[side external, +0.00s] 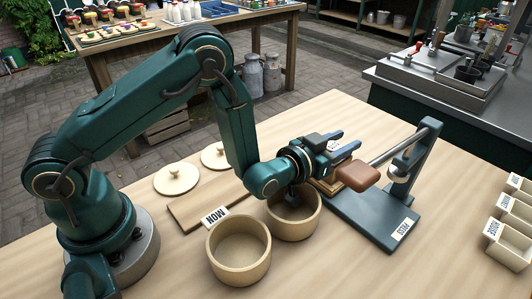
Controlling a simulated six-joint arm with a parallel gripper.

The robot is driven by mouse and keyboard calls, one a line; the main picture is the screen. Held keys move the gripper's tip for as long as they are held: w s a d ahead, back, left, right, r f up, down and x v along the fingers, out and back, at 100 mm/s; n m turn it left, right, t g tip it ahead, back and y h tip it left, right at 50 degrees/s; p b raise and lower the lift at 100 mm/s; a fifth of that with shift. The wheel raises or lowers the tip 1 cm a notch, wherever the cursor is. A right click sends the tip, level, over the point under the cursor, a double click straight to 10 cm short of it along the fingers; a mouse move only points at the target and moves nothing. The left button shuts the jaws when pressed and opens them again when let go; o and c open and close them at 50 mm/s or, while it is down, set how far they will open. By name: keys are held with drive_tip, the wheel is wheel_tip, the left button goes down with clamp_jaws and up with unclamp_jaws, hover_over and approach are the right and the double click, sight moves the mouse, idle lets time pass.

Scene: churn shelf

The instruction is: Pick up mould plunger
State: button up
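Two pale round wooden discs with knobs lie at the left of the table: one disc (176,179) nearer, one disc (214,156) farther back. They look like mould plungers or lids; I cannot tell which. Two round wooden moulds stand in front: the near mould (238,249) is open and empty, and the other mould (294,216) is partly under my arm. My gripper (350,140) is above the press area, pointing right, with its two dark blue fingers apart. A small pale patch shows between the fingers; I cannot tell what it is. My gripper is well away from both discs.
The press (375,215) stands right of the moulds, with a steel lever and a brown block (357,175) below my gripper. A wooden board (198,206) with a MON card lies near the discs. Small labelled boxes (509,243) are at the right edge. The front right is clear.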

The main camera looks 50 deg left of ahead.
clamp_jaws()
drive_tip(key=shift+r, duration=0.15)
